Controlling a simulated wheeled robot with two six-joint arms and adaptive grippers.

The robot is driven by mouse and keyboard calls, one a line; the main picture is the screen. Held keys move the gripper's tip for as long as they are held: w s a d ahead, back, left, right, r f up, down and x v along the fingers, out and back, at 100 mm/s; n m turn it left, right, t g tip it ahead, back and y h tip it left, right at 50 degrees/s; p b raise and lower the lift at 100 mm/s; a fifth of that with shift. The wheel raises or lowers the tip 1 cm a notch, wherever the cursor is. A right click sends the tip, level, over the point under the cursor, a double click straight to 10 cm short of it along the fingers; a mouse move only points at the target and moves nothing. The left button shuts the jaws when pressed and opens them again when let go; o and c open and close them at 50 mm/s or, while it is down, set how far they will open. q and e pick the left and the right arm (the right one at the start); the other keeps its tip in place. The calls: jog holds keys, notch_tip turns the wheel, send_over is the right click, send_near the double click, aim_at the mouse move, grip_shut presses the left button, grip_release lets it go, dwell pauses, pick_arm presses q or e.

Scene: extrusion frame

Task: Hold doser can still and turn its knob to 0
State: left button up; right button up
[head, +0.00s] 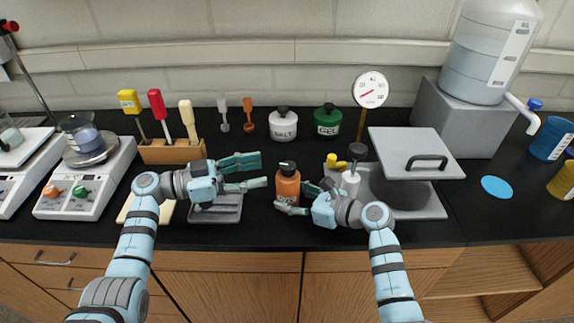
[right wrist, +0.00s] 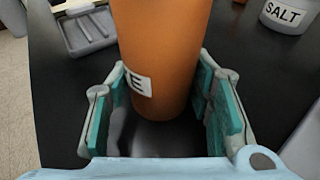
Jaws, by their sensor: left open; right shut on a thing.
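The doser can is an orange cylinder (head: 287,187) standing upright on the black bench, with a black knob (head: 287,167) on top that bears a small pale mark. My right gripper (head: 291,198) is shut on the can's lower body from the right. The right wrist view shows the can (right wrist: 165,50) between both finger pads (right wrist: 160,105), with part of a white label ending in "E"; its top is out of that view. My left gripper (head: 262,171) is open and empty, left of the can near knob height, its fingers pointing right. The knob's dial setting is too small to read.
A grey tray (head: 222,214) lies below my left gripper. SALT (head: 283,125) and GEL (head: 327,121) jars stand behind the can. A tool rack (head: 170,152) is at left.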

aim_at(288, 164)
pick_arm(q)
jog(key=x, duration=0.8)
jog(key=shift+w+d, duration=0.1)
jog(key=shift+d, duration=0.05)
jog(key=shift+c, duration=0.6)
grip_shut()
jog(key=n+t, duration=0.1)
jog(key=t, duration=0.1)
jog(key=n+t+y, duration=0.1)
jog(key=t, duration=0.1)
jog(key=shift+f+n+y, duration=0.15)
jog(key=shift+n+y, duration=0.15)
jog(key=shift+n, duration=0.1)
jog(key=shift+n+t+y, duration=0.8)
jog(key=shift+n+t, duration=0.2)
jog(key=shift+t, duration=0.3)
jog(key=shift+o, duration=0.6)
grip_release()
